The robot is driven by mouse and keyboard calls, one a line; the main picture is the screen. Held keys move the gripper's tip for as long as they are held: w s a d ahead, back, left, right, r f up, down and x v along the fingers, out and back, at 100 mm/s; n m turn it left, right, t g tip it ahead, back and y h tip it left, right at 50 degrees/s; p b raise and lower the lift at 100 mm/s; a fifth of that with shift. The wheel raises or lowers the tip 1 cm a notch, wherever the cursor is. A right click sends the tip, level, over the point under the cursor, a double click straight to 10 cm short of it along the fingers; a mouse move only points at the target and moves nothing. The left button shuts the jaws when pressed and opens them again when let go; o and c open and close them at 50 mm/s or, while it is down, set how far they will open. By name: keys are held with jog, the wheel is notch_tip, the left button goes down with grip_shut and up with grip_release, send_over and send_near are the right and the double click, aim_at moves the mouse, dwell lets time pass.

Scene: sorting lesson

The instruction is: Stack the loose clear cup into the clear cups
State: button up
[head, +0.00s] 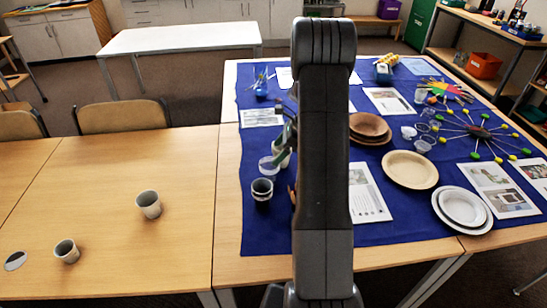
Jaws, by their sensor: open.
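Several clear cups (423,146) stand close together on the right part of the blue cloth, beside the brown and cream plates. Another clear cup (421,96) stands apart from them, farther back. A further clear cup (267,166) stands on the left part of the cloth, behind a dark-banded cup. Only part of my gripper (283,146) shows at the left edge of my arm, close to a pale cup and the left clear cup. It is open. My arm hides the rest of it and the cloth behind. I cannot tell whether it touches a cup.
The dark-banded cup (262,190) stands near the cloth's left edge. Brown bowls (368,126), a cream plate (410,169), white plates (462,207) and printed sheets (503,190) lie to the right. Two grey cups (149,205) (66,251) stand on the mostly clear left table.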

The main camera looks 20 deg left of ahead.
aim_at(269, 171)
jog(key=v, duration=0.8)
jog(key=shift+a+f, duration=0.1)
jog(key=x, duration=1.3)
jog(key=shift+d+f, duration=0.2)
jog(key=shift+d, duration=0.1)
jog(key=shift+r+p, duration=0.3)
jog(key=shift+r, duration=0.3)
jog(key=shift+f, duration=0.1)
